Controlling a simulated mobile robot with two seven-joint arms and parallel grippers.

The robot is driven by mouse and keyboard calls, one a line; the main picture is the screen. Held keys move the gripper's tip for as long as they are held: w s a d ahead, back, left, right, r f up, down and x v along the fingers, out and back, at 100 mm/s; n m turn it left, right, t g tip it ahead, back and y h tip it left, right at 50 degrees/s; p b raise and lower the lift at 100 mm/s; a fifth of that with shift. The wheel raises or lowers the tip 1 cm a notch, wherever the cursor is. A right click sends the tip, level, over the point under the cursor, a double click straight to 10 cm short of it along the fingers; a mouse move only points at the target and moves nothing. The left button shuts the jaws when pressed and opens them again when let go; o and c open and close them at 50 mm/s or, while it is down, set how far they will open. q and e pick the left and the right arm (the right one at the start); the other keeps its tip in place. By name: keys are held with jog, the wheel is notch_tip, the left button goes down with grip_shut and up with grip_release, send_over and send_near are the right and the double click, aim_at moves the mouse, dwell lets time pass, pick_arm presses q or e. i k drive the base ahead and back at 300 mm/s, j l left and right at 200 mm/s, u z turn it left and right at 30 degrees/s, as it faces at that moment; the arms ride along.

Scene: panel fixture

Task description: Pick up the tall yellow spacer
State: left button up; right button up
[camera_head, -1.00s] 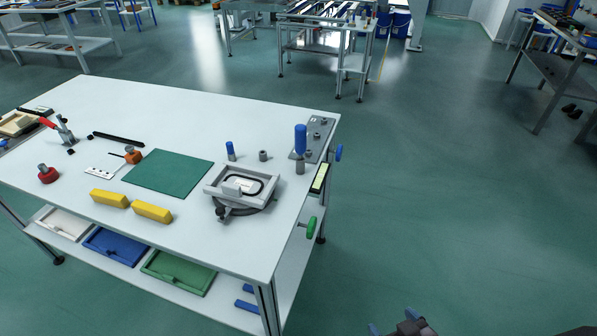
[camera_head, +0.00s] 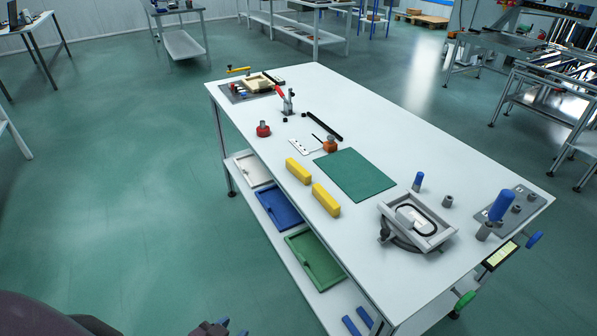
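Two yellow blocks lie on the white workbench (camera_head: 300,115), near its left edge. The farther yellow block (camera_head: 298,171) and the nearer yellow block (camera_head: 326,201) look alike in shape, and I cannot tell which is the tall spacer. A small gap separates them. My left gripper (camera_head: 226,328) shows only partly at the bottom edge, well short of the bench and touching neither block. Its fingers are cut off, so its opening is unclear. My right gripper is out of view.
A green mat (camera_head: 355,174) lies right of the blocks, with a grey fixture (camera_head: 416,222) beyond its near end. A red-knobbed part (camera_head: 263,130) stands farther back. White, blue and green trays (camera_head: 315,261) sit on the shelf below. The floor at left is clear.

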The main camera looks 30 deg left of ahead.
aim_at(292, 165)
jog(key=i+j+z, duration=0.25)
jog(key=j, duration=1.8)
jog(key=j+z, duration=0.3)
jog(key=j, duration=1.7)
jog(key=k, duration=0.05)
